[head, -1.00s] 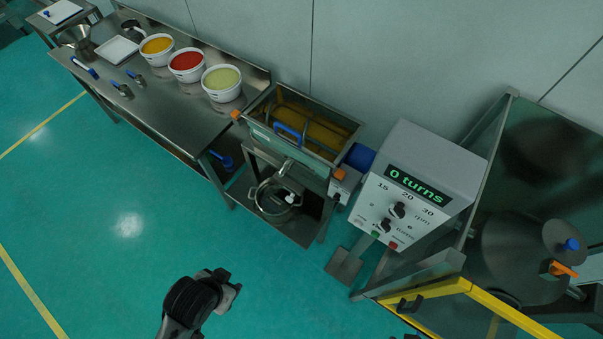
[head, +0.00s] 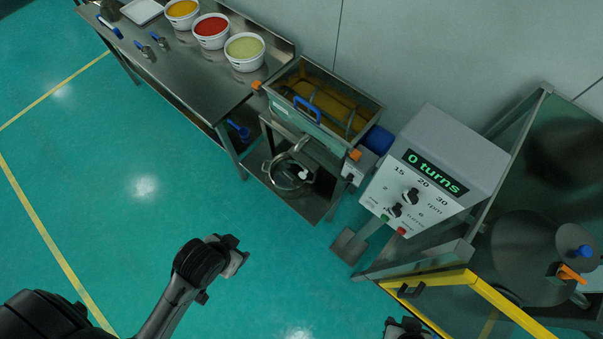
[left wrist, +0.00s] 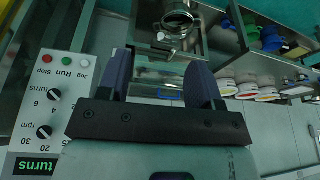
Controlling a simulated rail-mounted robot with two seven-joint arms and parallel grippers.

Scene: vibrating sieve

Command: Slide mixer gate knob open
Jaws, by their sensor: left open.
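The mixer (head: 515,245) is a dark grey drum at the far right of the head view, behind a yellow-edged guard. It carries a blue knob (head: 582,252) and, below it, an orange handle (head: 570,274) by an outlet pipe; I cannot tell which is the gate knob. My left gripper (head: 238,258) is over open floor, far left of the mixer. In the left wrist view, its two fingers (left wrist: 162,72) are apart with nothing between them. My right gripper (head: 405,328) is cut off at the bottom edge, left of the yellow guard; its fingers are unclear.
A control box (head: 430,165) reading "0 turns" stands between the mixer and the sieve (head: 320,95). A metal pot (head: 290,172) sits under the sieve. A steel bench (head: 190,85) with several tubs is at upper left. The yellow guard bar (head: 430,280) edges the mixer. The front floor is clear.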

